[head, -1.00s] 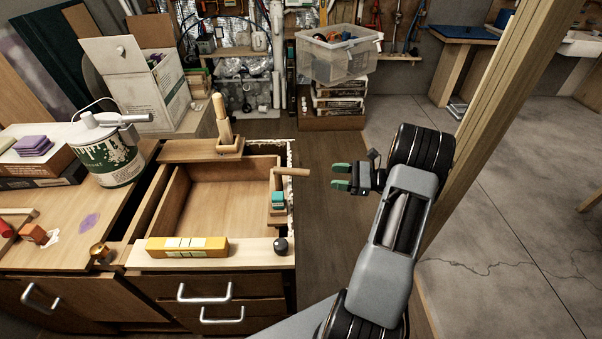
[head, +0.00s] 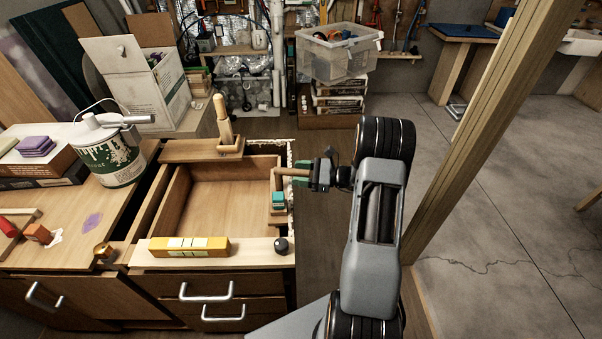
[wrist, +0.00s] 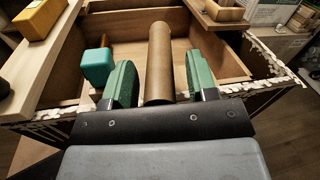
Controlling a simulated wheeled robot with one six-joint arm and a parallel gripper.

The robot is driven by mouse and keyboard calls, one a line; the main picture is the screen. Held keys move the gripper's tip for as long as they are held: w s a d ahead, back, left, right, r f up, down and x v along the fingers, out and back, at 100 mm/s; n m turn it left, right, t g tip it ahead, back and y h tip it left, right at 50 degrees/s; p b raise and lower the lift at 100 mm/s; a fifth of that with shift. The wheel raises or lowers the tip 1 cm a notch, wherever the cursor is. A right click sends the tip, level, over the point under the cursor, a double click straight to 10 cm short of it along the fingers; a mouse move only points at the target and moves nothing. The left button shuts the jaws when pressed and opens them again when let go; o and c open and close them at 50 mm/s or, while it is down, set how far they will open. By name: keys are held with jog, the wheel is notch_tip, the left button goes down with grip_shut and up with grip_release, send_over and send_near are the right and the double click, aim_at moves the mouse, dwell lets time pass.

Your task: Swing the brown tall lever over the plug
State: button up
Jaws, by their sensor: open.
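A brown lever (head: 293,171) with a round bar handle stands at the right wall of the open wooden drawer box, its handle pointing right. My gripper (head: 306,173) is open, with its green fingers at the handle's right end. In the wrist view the brown bar (wrist: 160,55) lies between the two green fingers, with a gap visible on each side. A teal block (head: 278,198) sits just in front of the lever; it also shows left of the fingers in the wrist view (wrist: 98,66). I cannot tell for certain which part is the plug.
A yellow block (head: 188,247) and a dark round knob (head: 281,245) are on the front board. A light wooden peg (head: 222,120) stands on the back board. A paint can (head: 107,152) is at left. A wooden post (head: 470,140) stands right of my arm.

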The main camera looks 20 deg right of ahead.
jog(key=shift+c, duration=0.3)
grip_shut()
dwell(0.3)
